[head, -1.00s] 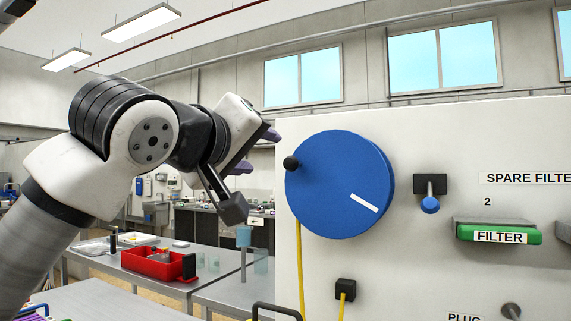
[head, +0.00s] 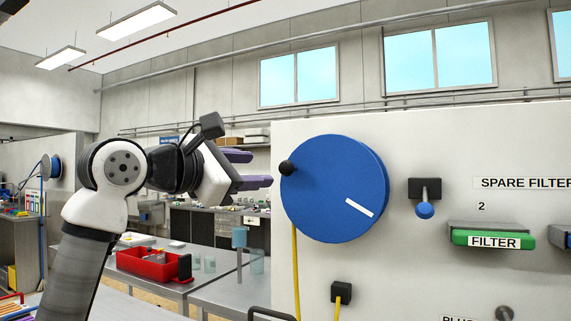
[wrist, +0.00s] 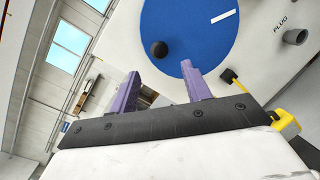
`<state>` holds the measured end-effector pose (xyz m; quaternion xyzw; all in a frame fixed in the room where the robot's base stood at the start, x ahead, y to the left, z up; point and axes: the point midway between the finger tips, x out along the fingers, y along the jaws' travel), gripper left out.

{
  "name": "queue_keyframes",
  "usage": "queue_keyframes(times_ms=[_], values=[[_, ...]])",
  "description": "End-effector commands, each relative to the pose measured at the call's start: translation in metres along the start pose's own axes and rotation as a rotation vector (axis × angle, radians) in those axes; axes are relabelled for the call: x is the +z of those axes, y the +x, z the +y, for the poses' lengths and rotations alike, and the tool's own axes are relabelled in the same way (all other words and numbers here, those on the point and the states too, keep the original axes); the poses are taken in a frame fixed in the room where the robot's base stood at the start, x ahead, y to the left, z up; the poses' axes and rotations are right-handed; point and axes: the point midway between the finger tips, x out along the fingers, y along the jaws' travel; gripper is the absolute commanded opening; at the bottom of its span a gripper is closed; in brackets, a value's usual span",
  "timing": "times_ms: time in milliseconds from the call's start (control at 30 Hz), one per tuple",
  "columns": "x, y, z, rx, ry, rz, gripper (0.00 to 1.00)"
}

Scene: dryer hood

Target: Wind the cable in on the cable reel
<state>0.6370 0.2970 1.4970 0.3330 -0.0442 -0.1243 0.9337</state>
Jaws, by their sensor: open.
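The cable reel (head: 335,190) is a large blue disc on a pale upright panel, with a white stripe at its lower right. Its black knob (head: 287,168) sits at the disc's left edge. A yellow cable (head: 296,270) hangs from the reel's left side. My gripper (head: 255,169) is left of the knob, fingers pointing right, apart and empty. In the wrist view the reel (wrist: 195,28) and the knob (wrist: 158,49) show beyond the two purple fingers (wrist: 160,88). The knob lies ahead of the gap between the fingers, and no contact shows.
A black socket (head: 341,292) with a yellow cable is below the reel. A blue-tipped lever (head: 425,209) and a green filter (head: 487,240) are to the right on the panel. A red tray (head: 147,264) stands on the bench at left.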

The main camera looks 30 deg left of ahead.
Motion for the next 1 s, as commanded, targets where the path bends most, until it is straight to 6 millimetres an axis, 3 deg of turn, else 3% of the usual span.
queue_keyframes(times_ms=[200,400,600,867,1000], values=[[0.004,0.049,0.002,-0.003,0.0,-0.002,0.48],[0.003,0.08,0.001,-0.001,0.001,-0.001,0.48],[0.001,0.093,0.0,0.0,0.002,0.0,0.48],[0.0,0.094,0.0,0.0,0.002,0.0,0.48],[0.0,0.094,0.0,0.0,0.002,0.0,0.32]])
